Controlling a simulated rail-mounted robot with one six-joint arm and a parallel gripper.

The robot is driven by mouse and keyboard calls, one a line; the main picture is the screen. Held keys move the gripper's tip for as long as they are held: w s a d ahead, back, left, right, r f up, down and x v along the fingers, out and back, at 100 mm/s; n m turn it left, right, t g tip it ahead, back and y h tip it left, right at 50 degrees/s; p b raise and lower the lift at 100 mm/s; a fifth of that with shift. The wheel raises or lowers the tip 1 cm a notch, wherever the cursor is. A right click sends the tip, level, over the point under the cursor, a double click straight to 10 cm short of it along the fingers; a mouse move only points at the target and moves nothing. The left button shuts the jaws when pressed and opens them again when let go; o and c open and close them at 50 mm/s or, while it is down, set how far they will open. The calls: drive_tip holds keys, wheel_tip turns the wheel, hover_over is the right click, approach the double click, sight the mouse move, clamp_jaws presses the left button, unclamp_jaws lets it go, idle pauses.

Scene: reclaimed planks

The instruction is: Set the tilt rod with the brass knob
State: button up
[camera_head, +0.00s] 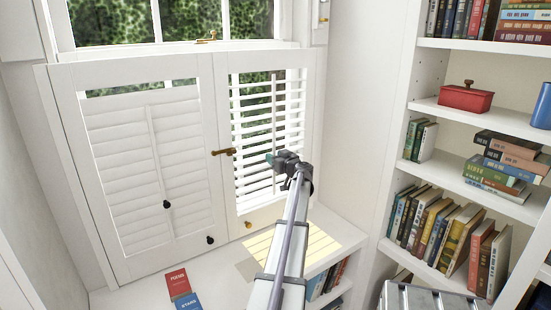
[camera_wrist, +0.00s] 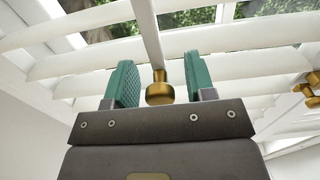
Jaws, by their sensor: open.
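The brass knob (camera_wrist: 160,92) is at the end of a white tilt rod (camera_wrist: 150,38), seen close up in the wrist view. My gripper (camera_wrist: 161,75) is open, with one teal finger on each side of the knob and a visible gap on both sides. In the head view the tilt rod (camera_head: 274,105) runs down the front of the right shutter's louvres (camera_head: 250,130), which are open with greenery showing between them. My gripper (camera_head: 271,158) is in front of these louvres there, and I cannot make out the rod's knob.
The left shutter (camera_head: 188,220) has closed louvres and a black-knobbed rod (camera_head: 166,204). A brass latch (camera_head: 222,152) sits between the shutters. A bookshelf (camera_head: 455,108) stands to the right.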

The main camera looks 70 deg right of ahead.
clamp_jaws()
idle(0.4)
wheel_tip(320, 180, down, 2)
drive_tip(key=shift+f+b, duration=0.25)
drive_tip(key=shift+b, duration=1)
unclamp_jaws()
